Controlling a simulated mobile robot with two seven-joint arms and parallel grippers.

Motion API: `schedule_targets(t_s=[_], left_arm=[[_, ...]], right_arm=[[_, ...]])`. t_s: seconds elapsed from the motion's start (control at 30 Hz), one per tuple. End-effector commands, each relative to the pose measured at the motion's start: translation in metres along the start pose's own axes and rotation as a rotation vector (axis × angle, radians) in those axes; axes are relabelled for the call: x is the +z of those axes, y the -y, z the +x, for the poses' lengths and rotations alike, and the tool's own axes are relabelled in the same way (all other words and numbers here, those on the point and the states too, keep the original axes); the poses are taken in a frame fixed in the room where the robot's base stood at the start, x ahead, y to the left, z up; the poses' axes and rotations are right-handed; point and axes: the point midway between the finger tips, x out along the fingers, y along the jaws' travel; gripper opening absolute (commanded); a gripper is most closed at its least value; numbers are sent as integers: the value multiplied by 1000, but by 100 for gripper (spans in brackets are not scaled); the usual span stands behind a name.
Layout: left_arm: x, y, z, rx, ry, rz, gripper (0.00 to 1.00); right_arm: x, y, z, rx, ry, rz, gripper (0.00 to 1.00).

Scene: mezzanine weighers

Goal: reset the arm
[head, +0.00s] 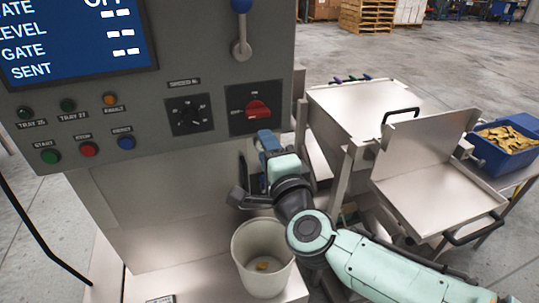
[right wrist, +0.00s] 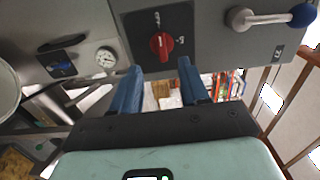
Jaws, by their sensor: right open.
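My right arm comes in from the lower right in the head view. Its gripper (head: 264,142) is beside the lower right edge of the grey control panel (head: 215,75), below a red rotary switch (head: 258,109). In the right wrist view, the two blue fingers of the right gripper (right wrist: 158,85) are apart with nothing between them. The red switch also shows there (right wrist: 162,46), beyond the fingertips, and I see no contact with it. My left gripper is not in the head view.
A white bucket (head: 263,262) with a little yellowish stuff inside stands below my right arm. A steel hopper (head: 358,112) and a tray with a black handle (head: 440,190) are on the right. A blue bin (head: 507,150) is farther right. A lever with a blue knob (head: 241,30) juts from the panel.

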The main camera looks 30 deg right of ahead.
Motion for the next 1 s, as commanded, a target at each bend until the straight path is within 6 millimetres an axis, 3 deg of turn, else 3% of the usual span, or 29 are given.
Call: schedule_targets(t_s=[0.2, 0.67, 0.77, 0.87, 0.97, 1.0], left_arm=[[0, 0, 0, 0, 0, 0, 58], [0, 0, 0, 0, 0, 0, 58], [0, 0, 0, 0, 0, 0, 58], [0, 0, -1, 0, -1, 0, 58], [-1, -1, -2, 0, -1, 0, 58], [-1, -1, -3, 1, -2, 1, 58]], right_arm=[[0, 0, -12, 1, 0, 0, 45], [0, 0, -12, 1, 0, 0, 45], [2, -8, -8, 16, 4, -14, 45], [8, -38, 8, 75, 22, -73, 45], [18, -96, 30, 183, 63, -181, 45], [23, -124, 38, 234, 88, -232, 45]])
